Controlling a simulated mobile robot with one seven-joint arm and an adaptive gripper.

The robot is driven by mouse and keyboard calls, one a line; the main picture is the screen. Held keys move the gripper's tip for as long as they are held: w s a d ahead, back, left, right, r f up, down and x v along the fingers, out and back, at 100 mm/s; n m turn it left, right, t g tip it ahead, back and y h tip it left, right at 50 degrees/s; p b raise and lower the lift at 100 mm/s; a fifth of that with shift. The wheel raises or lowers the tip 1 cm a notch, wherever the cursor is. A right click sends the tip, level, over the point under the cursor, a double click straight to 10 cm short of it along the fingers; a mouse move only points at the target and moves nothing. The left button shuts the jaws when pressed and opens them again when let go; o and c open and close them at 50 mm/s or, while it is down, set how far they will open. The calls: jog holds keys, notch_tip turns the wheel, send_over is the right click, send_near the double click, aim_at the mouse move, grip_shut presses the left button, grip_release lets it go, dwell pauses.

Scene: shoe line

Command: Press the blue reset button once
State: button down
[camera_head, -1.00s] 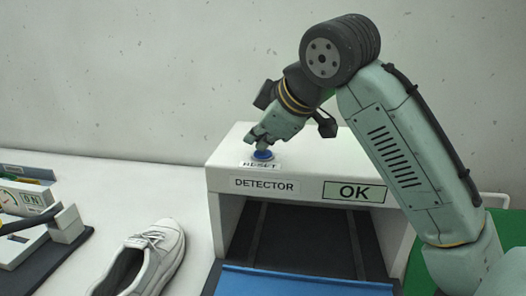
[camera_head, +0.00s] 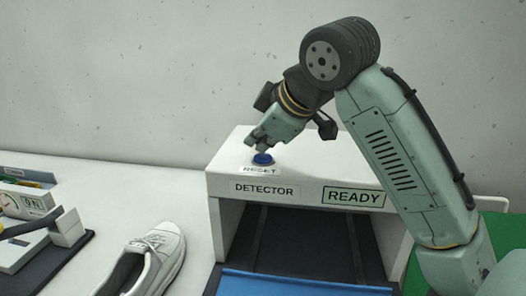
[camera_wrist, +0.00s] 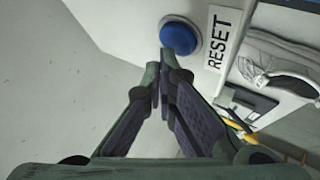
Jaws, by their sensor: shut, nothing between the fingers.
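The blue reset button (camera_head: 262,159) sits on top of the white detector box (camera_head: 225,212), behind a RESET label (camera_head: 260,170). The detector's front display (camera_head: 353,196) reads READY. My gripper (camera_head: 259,148) is shut and empty, with its fingertips just above the button in the head view. In the wrist view the round blue button (camera_wrist: 180,37) shows whole on its grey ring, just beyond the shut fingertips (camera_wrist: 163,58). A small gap seems to lie between fingertips and button. The RESET label (camera_wrist: 217,38) lies beside it.
A white shoe (camera_head: 150,257) stands on the table left of the detector. A device with a gauge (camera_head: 25,203) is at the far left. A blue mat (camera_head: 300,284) lies at the detector's opening. A green surface (camera_head: 497,235) is at the right.

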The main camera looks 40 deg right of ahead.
aim_at(260, 157)
jog(key=shift+r, duration=0.35)
jog(key=shift+r+p, duration=0.9)
jog(key=shift+r, duration=1.65)
